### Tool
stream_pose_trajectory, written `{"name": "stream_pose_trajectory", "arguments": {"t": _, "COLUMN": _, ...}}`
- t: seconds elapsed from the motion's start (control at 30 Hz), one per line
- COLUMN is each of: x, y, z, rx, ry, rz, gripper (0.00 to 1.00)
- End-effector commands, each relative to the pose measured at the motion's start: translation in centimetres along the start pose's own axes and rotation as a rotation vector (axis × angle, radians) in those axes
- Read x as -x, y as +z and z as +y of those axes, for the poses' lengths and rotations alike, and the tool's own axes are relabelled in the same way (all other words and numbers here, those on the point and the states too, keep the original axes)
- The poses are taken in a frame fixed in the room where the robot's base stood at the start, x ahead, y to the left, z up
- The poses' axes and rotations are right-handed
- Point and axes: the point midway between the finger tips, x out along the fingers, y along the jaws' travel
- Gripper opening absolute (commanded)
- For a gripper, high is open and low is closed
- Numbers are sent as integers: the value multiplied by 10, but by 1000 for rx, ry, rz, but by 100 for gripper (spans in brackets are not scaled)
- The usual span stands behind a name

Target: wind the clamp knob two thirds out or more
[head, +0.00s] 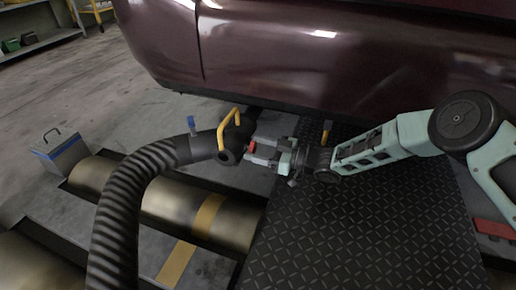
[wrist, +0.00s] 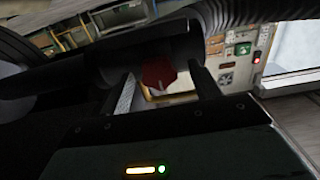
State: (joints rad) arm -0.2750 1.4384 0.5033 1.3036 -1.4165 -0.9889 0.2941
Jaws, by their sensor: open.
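The clamp knob (wrist: 158,73) is a dark red, faceted knob beside a dark pipe in the wrist view. In the head view it is a small red patch (head: 252,147) at the hose's end fitting. My gripper (head: 258,152) comes in from the right, its fingers pointing left at the knob. In the wrist view my gripper (wrist: 164,86) is open, with one finger on each side of the knob. I cannot tell whether either finger touches it. The ribbed black exhaust hose (head: 124,188) ends in a black nozzle with a yellow handle (head: 230,122).
A maroon car (head: 290,50) stands behind, its lower body close above my arm. Metal rollers (head: 165,205) lie at the left. A grey-blue box (head: 62,153) stands on the floor. A dark tread plate (head: 350,235) lies under my arm. A blue lever (head: 191,124) stands on the hose fitting.

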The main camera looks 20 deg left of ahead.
Motion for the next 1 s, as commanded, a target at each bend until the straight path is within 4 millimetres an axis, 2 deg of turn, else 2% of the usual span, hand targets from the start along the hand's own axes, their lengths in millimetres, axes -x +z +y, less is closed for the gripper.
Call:
{"name": "stream_pose_trajectory", "arguments": {"t": 0.2, "x": 0, "y": -1, "z": 0, "rx": 0, "ry": 0, "rz": 0, "gripper": 63}}
{"name": "stream_pose_trajectory", "arguments": {"t": 0.23, "x": 0, "y": -1, "z": 0, "rx": 0, "ry": 0, "rz": 0, "gripper": 60}}
{"name": "stream_pose_trajectory", "arguments": {"t": 0.3, "x": 0, "y": 0, "z": 0, "rx": 0, "ry": 0, "rz": 0, "gripper": 41}}
{"name": "stream_pose_trajectory", "arguments": {"t": 0.4, "x": 0, "y": 0, "z": 0, "rx": 0, "ry": -1, "rz": 0, "gripper": 18}}
{"name": "stream_pose_trajectory", "arguments": {"t": 0.77, "x": -1, "y": 0, "z": -2, "rx": 38, "ry": -3, "rz": 0, "gripper": 18}}
{"name": "stream_pose_trajectory", "arguments": {"t": 1.0, "x": -1, "y": -1, "z": -3, "rx": 176, "ry": -6, "rz": -1, "gripper": 18}}
